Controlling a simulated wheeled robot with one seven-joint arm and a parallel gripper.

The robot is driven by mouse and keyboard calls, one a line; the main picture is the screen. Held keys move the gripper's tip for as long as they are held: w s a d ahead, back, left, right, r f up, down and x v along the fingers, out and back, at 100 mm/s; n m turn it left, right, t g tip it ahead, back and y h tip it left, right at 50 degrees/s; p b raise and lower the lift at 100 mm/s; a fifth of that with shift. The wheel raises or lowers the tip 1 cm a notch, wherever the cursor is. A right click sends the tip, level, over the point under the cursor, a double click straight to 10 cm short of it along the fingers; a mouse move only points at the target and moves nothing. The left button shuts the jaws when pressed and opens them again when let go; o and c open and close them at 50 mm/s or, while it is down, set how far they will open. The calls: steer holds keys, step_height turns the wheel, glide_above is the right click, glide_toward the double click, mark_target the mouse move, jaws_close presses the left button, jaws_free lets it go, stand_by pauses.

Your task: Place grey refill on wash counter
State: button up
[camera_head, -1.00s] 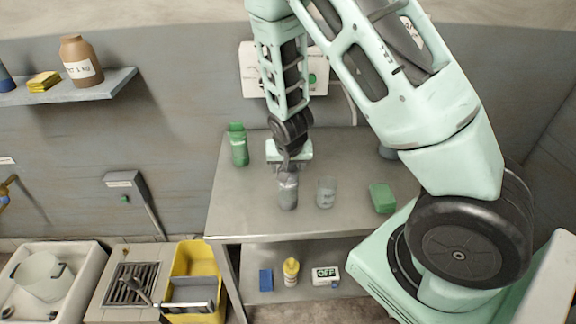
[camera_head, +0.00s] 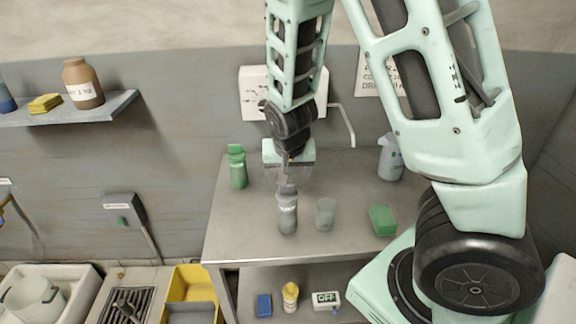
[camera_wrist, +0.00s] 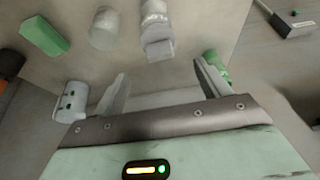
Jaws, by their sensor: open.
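The grey refill (camera_head: 287,214), a grey bottle with a paler label band, stands upright on the steel wash counter (camera_head: 245,222), near its front edge. It also shows at the top of the wrist view (camera_wrist: 155,28). My gripper (camera_head: 288,180) is above and behind the bottle, close to its cap in the head view. In the wrist view, my two fingers (camera_wrist: 160,68) are spread with nothing between them, and the bottle lies beyond their tips.
A clear cup (camera_head: 326,214) stands just right of the refill, then a green block (camera_head: 383,220). A green bottle (camera_head: 237,168) is at the back left, a grey jug (camera_head: 391,160) at the back right. A lower shelf holds small items.

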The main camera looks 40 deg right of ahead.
steer(key=s+a+r+n+g+y, duration=0.1)
steer(key=s+a+r+n+y, duration=0.2)
steer(key=a, duration=0.4)
steer(key=s+a+r+n+g, duration=0.1)
steer(key=s+a+r+n, duration=0.1)
steer(key=s+a, duration=0.3)
steer(key=s+a+r+n+g, duration=0.1)
steer(key=s+a+r+n, duration=0.1)
steer(key=s+a+n, duration=0.2)
steer(key=s+a+r+n, duration=0.3)
steer(key=s+a+n, duration=0.2)
steer(key=s, duration=0.5)
steer(key=shift+a+n+g+p, duration=0.3)
steer(key=shift+a+g, duration=0.1)
steer(key=shift+a, duration=0.5)
